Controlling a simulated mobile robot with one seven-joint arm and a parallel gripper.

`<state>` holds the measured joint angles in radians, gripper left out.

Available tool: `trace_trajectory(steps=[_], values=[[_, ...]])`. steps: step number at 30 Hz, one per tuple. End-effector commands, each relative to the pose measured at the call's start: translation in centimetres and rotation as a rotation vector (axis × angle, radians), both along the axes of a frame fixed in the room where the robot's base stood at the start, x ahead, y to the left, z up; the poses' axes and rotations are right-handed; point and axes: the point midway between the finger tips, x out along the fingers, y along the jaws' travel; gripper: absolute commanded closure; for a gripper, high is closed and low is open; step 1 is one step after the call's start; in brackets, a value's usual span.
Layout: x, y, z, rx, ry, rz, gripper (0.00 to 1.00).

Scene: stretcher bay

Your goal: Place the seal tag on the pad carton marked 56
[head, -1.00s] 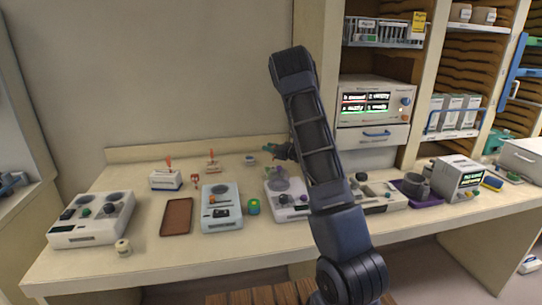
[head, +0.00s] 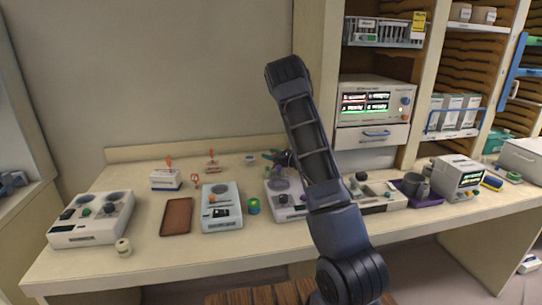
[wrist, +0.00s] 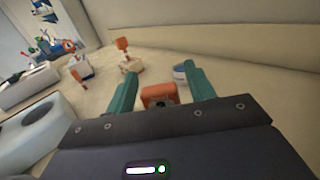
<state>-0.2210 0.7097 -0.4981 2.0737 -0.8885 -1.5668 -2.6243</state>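My gripper (head: 273,156) is over the back of the bench, partly hidden by my arm in the head view. In the wrist view its two teal fingers (wrist: 161,84) stand apart. An orange piece with a dark spot (wrist: 159,94) shows between them, with a gap to the right finger; I cannot tell whether it is the seal tag. White cartons (head: 452,112) stand on the right shelf, their marks too small to read, so I cannot pick out 56.
Small white stands with orange uprights (head: 165,180) (head: 212,166) are at the back left. A small round cup (head: 250,160) is near my gripper. A brown tray (head: 176,216) and a pale blue device (head: 222,207) lie in front. The front left edge is mostly clear.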

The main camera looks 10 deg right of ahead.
Motion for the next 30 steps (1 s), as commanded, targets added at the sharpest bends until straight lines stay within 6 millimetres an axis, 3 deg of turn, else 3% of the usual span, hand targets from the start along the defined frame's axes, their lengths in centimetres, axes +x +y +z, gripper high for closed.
trace_trajectory(steps=[8,24,30], values=[[0.0,0.0,0.3,-0.001,-0.001,0.0,0.46],[-4.9,-4.9,0.2,0.001,0.001,-0.002,0.46],[-5.3,-5.3,0.2,0.001,0.001,0.0,0.46]])
